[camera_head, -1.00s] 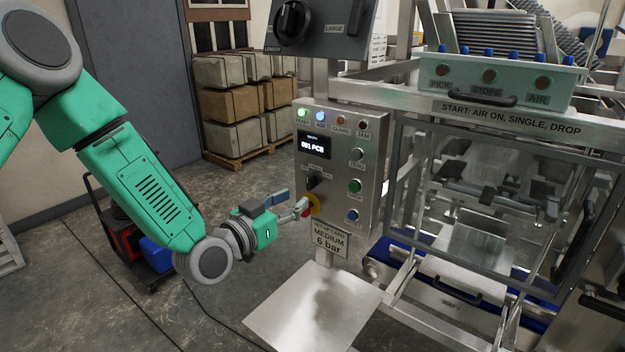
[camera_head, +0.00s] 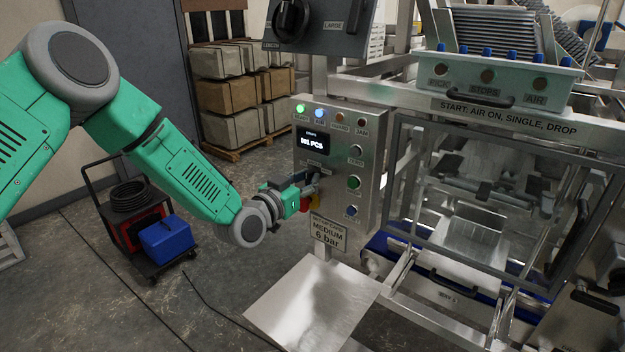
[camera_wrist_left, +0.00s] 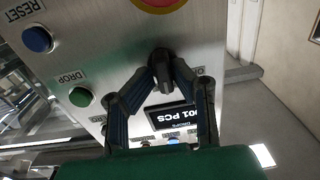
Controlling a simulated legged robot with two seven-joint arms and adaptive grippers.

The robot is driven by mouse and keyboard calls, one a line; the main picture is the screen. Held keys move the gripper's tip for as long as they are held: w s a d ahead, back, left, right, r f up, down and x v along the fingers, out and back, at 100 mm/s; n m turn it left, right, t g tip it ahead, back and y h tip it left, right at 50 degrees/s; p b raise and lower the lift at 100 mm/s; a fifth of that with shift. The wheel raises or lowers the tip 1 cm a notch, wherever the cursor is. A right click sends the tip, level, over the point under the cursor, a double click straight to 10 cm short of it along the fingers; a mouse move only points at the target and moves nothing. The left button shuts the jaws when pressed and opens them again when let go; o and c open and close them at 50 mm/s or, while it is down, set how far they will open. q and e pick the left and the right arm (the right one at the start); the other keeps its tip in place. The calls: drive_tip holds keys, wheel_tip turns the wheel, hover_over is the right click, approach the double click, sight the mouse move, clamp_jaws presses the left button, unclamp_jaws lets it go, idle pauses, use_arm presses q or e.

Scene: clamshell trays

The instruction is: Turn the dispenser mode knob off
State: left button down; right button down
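The dispenser mode knob (camera_wrist_left: 161,62) is a small black knob on the steel control panel (camera_head: 365,120), below the display. My left gripper (camera_head: 313,183) is at the panel, in front of the knob and above the red and yellow stop button (camera_head: 308,204). In the left wrist view, which shows the panel upside down, the fingertips of my left gripper (camera_wrist_left: 164,72) come together on both sides of the knob and look shut on it. Gripper and knob hide parts of the knob's labels. The display (camera_head: 311,143) reads 001 PCS. My right gripper is not in view.
A green button (camera_head: 354,183) and blue reset button (camera_head: 352,211) sit right of the knob. A green lamp (camera_head: 300,109) and a blue lamp (camera_head: 319,113) are lit. A steel plate (camera_head: 310,310) lies below. A guarded machine (camera_head: 470,200) stands to the right.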

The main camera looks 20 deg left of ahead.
use_arm(q)
drive_tip(key=shift+s+a+f, duration=0.1)
drive_tip(key=shift+a+f, duration=0.15)
drive_tip(key=shift+a, duration=0.4)
drive_tip(key=shift+s+d, duration=0.15)
drive_tip(key=shift+d, duration=0.45)
drive_tip(key=shift+a+f+n+b, duration=0.1)
drive_tip(key=shift+a+n+b, duration=0.3)
drive_tip(key=shift+n+b, duration=0.25)
drive_tip(key=shift+f+n+b, duration=0.1)
drive_tip(key=shift+n+b, duration=0.2)
drive_tip(key=shift+n, duration=0.05)
drive_tip(key=shift+d+n+b, duration=0.15)
drive_tip(key=shift+n+b, duration=0.85)
drive_tip(key=shift+n, duration=0.2)
drive_tip(key=n+b, duration=0.2)
drive_tip(key=n, duration=0.1)
drive_tip(key=shift+a, duration=0.2)
drive_tip(key=shift+d+n+b, duration=0.1)
drive_tip(key=shift+n+b, duration=0.8)
drive_tip(key=shift+n, duration=0.3)
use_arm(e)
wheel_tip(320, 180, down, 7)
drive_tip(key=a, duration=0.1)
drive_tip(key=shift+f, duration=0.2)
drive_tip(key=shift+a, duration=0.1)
